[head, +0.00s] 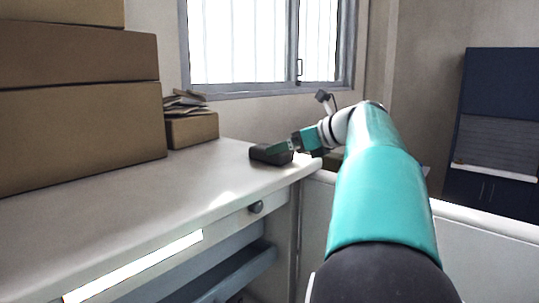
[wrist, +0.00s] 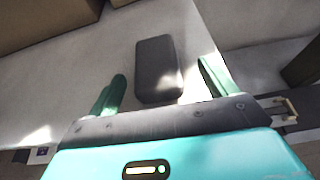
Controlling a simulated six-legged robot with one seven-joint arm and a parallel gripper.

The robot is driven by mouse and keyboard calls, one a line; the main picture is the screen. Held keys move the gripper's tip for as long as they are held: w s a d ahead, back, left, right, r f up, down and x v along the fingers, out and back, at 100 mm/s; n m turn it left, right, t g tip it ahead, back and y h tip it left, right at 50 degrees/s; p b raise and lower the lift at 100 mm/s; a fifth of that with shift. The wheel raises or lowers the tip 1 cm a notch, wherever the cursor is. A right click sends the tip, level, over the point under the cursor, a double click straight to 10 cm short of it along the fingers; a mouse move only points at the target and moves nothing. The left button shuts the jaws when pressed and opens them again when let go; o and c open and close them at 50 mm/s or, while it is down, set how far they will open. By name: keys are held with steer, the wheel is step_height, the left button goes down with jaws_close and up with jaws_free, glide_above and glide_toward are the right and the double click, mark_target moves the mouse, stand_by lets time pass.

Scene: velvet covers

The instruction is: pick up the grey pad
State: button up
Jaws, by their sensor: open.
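The dark grey pad (wrist: 157,68) is a rounded oblong block lying on the light grey desk top (wrist: 60,75). In the head view the pad (head: 265,153) lies near the far right corner of the desk (head: 120,200). My gripper (wrist: 163,82) is open, with one green finger to the left of the pad and the other to its right, both apart from it in the wrist view. In the head view my gripper (head: 288,145) is at the pad's right end and hides part of it. I cannot tell the height of the fingertips above the desk.
A window (head: 265,45) is at the back. The desk's right edge is close to the pad. A blue cabinet (head: 500,125) stands at the far right. The desk's front is clear.

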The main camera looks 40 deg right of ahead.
mark_target(257, 152)
steer(key=shift+a+x, duration=0.15)
steer(key=shift+x, duration=1.15)
steer(key=shift+a+x, duration=0.2)
steer(key=shift+x, duration=1.05)
steer(key=shift+r, duration=0.1)
steer(key=c, duration=1.1)
